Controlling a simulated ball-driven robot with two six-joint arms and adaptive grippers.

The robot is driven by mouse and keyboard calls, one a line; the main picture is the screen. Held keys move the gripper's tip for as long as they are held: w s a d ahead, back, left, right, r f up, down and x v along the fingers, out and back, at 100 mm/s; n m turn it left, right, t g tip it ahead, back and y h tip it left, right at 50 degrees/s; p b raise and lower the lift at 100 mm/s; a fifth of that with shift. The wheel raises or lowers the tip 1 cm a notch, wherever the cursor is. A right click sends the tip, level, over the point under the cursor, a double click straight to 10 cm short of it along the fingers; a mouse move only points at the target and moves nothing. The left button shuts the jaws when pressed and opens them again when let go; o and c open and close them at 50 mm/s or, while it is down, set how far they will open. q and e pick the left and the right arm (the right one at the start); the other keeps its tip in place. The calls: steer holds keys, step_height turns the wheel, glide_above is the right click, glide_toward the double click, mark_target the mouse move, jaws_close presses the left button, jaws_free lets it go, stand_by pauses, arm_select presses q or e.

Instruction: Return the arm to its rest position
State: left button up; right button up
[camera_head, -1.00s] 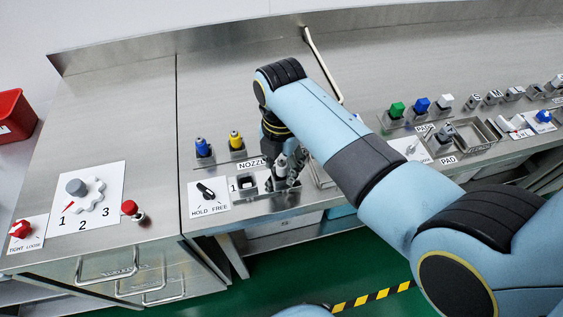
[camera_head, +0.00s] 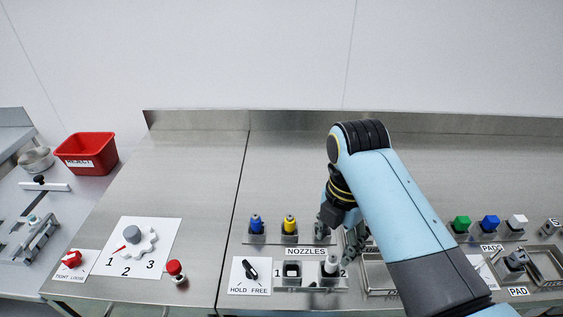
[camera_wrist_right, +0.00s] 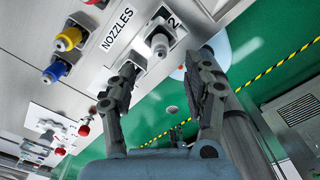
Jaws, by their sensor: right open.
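My right arm comes in from the lower right in the head view. Its right gripper (camera_head: 341,236) is open and empty, just above and behind the nozzle stand with slots 1 and 2. A grey-white nozzle (camera_head: 331,266) stands upright in slot 2. In the wrist view this nozzle (camera_wrist_right: 158,44) shows beyond the open fingers (camera_wrist_right: 165,78), with nothing between them. My left gripper is not in view.
A blue nozzle (camera_head: 256,225) and a yellow nozzle (camera_head: 290,223) stand behind the NOZZLES label. The HOLD/FREE switch (camera_head: 250,269) and numbered dial (camera_head: 133,236) are to the left. Green, blue and white pads (camera_head: 490,223) are at right. The back of the counter is clear.

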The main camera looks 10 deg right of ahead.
steer(key=s+d+r+m+t, duration=0.2)
steer(key=s+d+r+m, duration=0.3)
steer(key=s+m, duration=0.55)
steer(key=s+d+r+m+t, duration=0.2)
steer(key=s+d+r+m, duration=0.35)
steer(key=m, duration=0.75)
steer(key=s+f+g+b, duration=0.15)
steer(key=f+b, duration=0.25)
steer(key=f, duration=1)
steer(key=s+d+f+h+b, duration=0.15)
steer(key=f+b, duration=0.35)
steer(key=f, duration=0.9)
steer(key=s+f+y+b, duration=0.15)
steer(key=f+b, duration=0.25)
steer(key=f, duration=1)
steer(key=s+f+b, duration=0.4)
steer(key=s+f, duration=0.5)
steer(key=f, duration=0.2)
steer(key=s+f+g+b, duration=0.1)
steer(key=s+f+b, duration=0.4)
steer(key=s+f, duration=0.4)
step_height(320, 180, down, 4)
steer(key=shift+d+r+h, duration=0.2)
steer(key=shift+d+h, duration=0.1)
steer(key=shift+h, duration=0.1)
steer(key=shift+g+b, duration=0.3)
steer(key=shift+g, duration=0.05)
